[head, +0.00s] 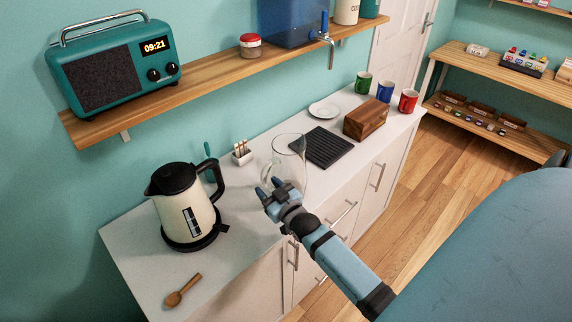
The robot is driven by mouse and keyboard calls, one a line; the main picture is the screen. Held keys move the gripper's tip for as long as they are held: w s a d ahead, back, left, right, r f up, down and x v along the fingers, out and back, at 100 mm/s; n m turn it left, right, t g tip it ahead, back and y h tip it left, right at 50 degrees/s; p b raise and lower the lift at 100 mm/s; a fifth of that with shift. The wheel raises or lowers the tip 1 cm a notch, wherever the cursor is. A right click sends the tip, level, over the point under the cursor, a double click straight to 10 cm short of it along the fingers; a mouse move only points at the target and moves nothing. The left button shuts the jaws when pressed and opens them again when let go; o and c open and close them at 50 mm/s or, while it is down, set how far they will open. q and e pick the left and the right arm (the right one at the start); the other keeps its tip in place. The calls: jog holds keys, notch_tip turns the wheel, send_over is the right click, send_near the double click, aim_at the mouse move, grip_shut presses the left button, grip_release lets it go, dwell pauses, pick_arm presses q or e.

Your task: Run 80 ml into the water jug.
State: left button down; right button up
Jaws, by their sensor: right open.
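The clear glass water jug (291,147) stands upright on the white counter, left of the black ridged mat; I cannot make out any water in it. My right gripper (268,186) is open, close in front of the jug and overlapping its lower left side; I cannot tell whether it touches. The gripper hides part of the jug's lower body. A blue water tank (292,22) stands on the wall shelf, with a tap (322,36) at its right front, above the counter. My left gripper is not in view.
A cream kettle (183,207), wooden spoon (184,290) and small holder (242,153) are on the counter's left part. The black mat (322,147), wooden box (366,120), white plate (324,109) and three mugs (384,91) are to the right. The shelf (215,75) overhangs the back.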

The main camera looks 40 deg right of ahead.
jog(key=w, duration=0.3)
jog(key=w+p, duration=0.1)
jog(key=shift+w+d, duration=0.3)
jog(key=shift+w, duration=0.1)
jog(key=shift+s, duration=0.1)
grip_shut()
dwell(0.9)
jog(key=shift+r, duration=0.1)
